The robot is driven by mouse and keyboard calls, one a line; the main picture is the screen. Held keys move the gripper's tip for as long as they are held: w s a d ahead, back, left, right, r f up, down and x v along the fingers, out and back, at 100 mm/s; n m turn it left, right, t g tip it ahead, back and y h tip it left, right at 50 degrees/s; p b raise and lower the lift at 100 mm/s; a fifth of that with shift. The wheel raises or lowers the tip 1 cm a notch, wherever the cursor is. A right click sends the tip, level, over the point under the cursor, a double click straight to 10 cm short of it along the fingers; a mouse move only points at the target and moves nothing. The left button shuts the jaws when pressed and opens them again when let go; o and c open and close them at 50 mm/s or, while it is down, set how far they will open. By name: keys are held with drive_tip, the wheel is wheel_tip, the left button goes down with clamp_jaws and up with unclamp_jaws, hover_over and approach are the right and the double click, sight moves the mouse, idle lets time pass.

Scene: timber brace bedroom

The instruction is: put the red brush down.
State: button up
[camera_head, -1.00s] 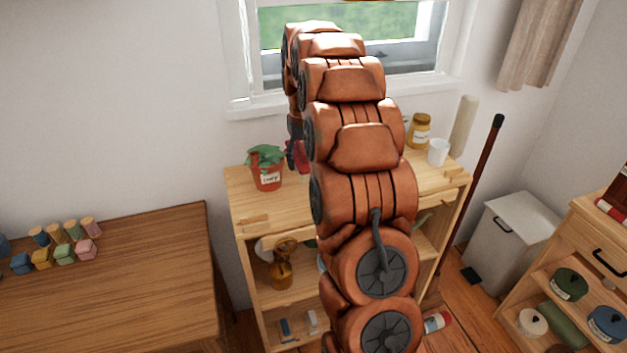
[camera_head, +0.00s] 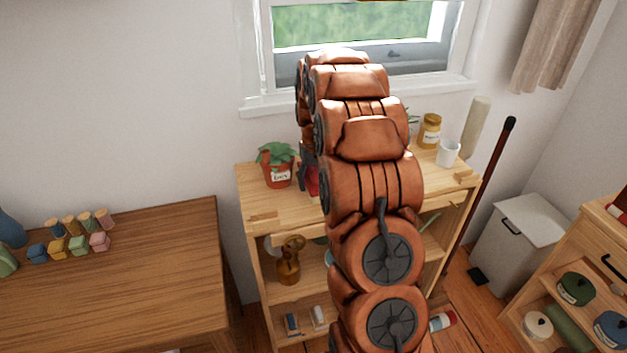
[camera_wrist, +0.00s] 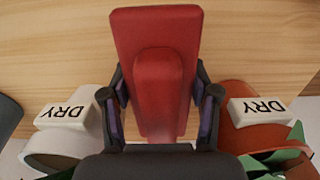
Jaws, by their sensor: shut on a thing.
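The red brush (camera_wrist: 157,30) is in the middle of the wrist view, with its narrower raised grip between the two fingers of my gripper (camera_wrist: 160,105). My gripper is shut on it. In the wrist view the brush shows against the light wooden shelf top; I cannot tell whether it touches the wood. In the head view a small part of the red brush (camera_head: 311,181) shows beside my arm, just right of the potted plant, over the top of the wooden shelf unit (camera_head: 262,205). My arm hides most of the gripper there.
An orange pot labelled DRY (camera_wrist: 255,110) and a white pot labelled DRY (camera_wrist: 70,118) flank the gripper. On the shelf top, a yellow jar (camera_head: 429,131) and white cup (camera_head: 448,153) stand at the right. The front left of the top is mostly bare.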

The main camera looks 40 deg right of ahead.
sight(314, 168)
drive_tip(key=o, duration=1.6)
drive_tip(key=shift+c, duration=0.2)
wheel_tip(314, 168, up, 11)
drive_tip(key=shift+f+b, duration=0.1)
drive_tip(key=shift+b, duration=0.8)
drive_tip(key=shift+r, duration=0.7)
drive_tip(key=shift+a, duration=0.1)
